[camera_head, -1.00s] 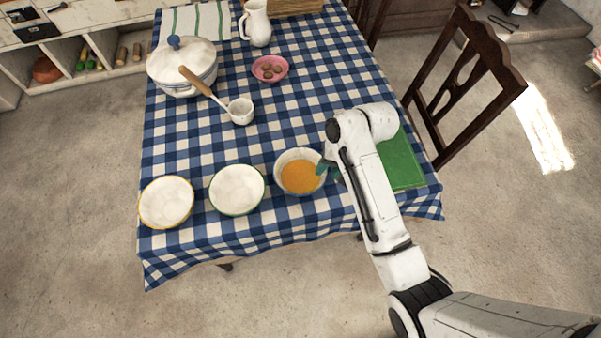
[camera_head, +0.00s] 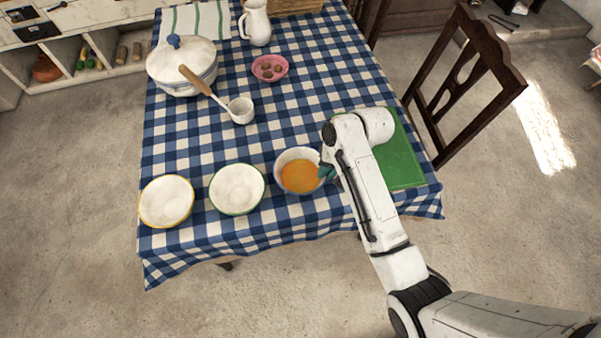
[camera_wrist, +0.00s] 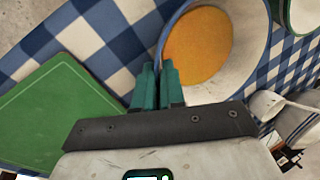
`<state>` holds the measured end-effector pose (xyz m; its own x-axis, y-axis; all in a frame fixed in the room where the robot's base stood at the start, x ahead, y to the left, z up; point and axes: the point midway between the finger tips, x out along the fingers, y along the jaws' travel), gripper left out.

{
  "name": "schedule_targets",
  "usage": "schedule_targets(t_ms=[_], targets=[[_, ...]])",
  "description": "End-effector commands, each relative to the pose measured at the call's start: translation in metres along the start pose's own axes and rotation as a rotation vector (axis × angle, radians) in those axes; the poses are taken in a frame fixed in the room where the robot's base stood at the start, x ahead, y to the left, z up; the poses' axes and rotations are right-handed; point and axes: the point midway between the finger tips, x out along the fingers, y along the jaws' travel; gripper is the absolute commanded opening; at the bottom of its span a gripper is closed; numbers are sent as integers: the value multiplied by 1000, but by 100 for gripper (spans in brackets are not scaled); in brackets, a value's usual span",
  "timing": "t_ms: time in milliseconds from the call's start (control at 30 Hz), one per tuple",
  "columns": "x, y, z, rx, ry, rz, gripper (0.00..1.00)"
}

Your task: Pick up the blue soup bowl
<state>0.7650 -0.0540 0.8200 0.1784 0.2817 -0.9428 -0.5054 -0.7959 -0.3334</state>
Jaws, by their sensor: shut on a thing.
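The blue soup bowl (camera_head: 299,152) stands on the checked cloth near the table's front edge, with orange soup in it. It also shows in the wrist view (camera_wrist: 258,50). My gripper (camera_head: 326,172) is at the bowl's right side, with green fingers. In the wrist view, the fingers (camera_wrist: 158,75) are close together at the bowl's rim, shut on its wall. The bowl looks level and I cannot tell any gap under it. My arm hides part of the right side of the table.
A white bowl with a green rim (camera_head: 237,211) and one with a yellow rim (camera_head: 166,224) stand to the left. A green board (camera_head: 402,165) lies to the right. A ladle (camera_head: 240,112), a pink dish (camera_head: 257,77) and a lidded tureen (camera_head: 165,68) are behind.

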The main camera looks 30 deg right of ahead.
Motion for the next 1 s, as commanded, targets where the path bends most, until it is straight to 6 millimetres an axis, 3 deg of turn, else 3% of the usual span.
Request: schedule_targets(t_ms=[667,1000], targets=[[-6,-2,-1,0,3,-1,0],[-30,-12,-2,-2,5,-3,0]])
